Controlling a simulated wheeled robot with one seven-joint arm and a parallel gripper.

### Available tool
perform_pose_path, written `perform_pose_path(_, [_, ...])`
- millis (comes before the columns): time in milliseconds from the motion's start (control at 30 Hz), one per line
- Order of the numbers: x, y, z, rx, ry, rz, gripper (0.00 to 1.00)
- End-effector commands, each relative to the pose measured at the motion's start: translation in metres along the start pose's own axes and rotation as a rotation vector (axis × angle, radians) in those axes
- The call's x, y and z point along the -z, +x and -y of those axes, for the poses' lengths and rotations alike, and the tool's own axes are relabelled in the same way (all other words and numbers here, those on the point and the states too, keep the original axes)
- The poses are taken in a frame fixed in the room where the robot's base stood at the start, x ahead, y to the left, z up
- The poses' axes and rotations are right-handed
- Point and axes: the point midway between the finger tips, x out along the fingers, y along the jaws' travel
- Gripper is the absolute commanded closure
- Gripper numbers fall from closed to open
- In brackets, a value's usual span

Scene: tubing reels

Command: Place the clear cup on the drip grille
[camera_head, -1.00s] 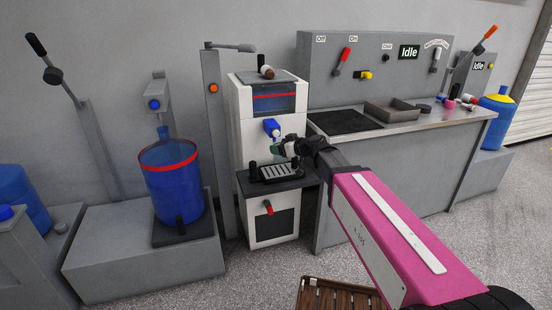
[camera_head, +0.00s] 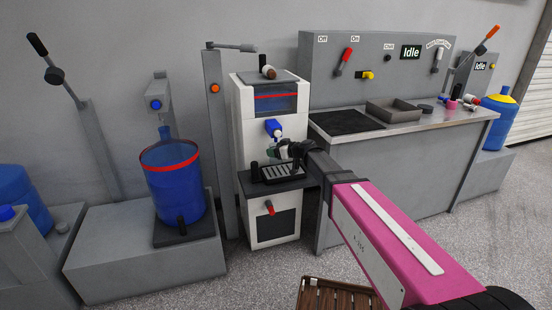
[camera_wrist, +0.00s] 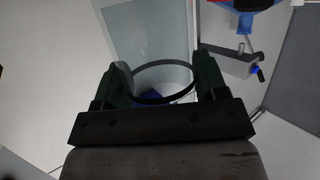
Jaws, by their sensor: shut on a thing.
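My gripper (camera_head: 284,150) is at the white dispenser, just above the drip grille (camera_head: 277,172) and below the blue tap (camera_head: 273,128). In the wrist view, my gripper (camera_wrist: 160,85) has its two dark green fingers on either side of the clear cup (camera_wrist: 163,68), whose round rim shows between them. The cup is hard to make out in the head view, where the gripper covers most of it. The grille is a slotted plate on a dark shelf. I cannot tell whether the cup's base touches it.
A grey post (camera_head: 215,150) is close on the left. A grey counter (camera_head: 400,170) stands on the right. A brown slatted wooden thing (camera_head: 335,295) is in front.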

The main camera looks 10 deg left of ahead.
Motion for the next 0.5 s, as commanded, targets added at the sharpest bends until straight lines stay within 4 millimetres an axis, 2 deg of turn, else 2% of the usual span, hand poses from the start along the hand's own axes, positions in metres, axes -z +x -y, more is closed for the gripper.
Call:
perform_pose_path(267, [-0.033,0.01,0.0,-0.001,0.001,0.002,0.61])
perform_pose_path(500, [-0.036,0.01,0.0,-0.001,0.0,0.001,0.61])
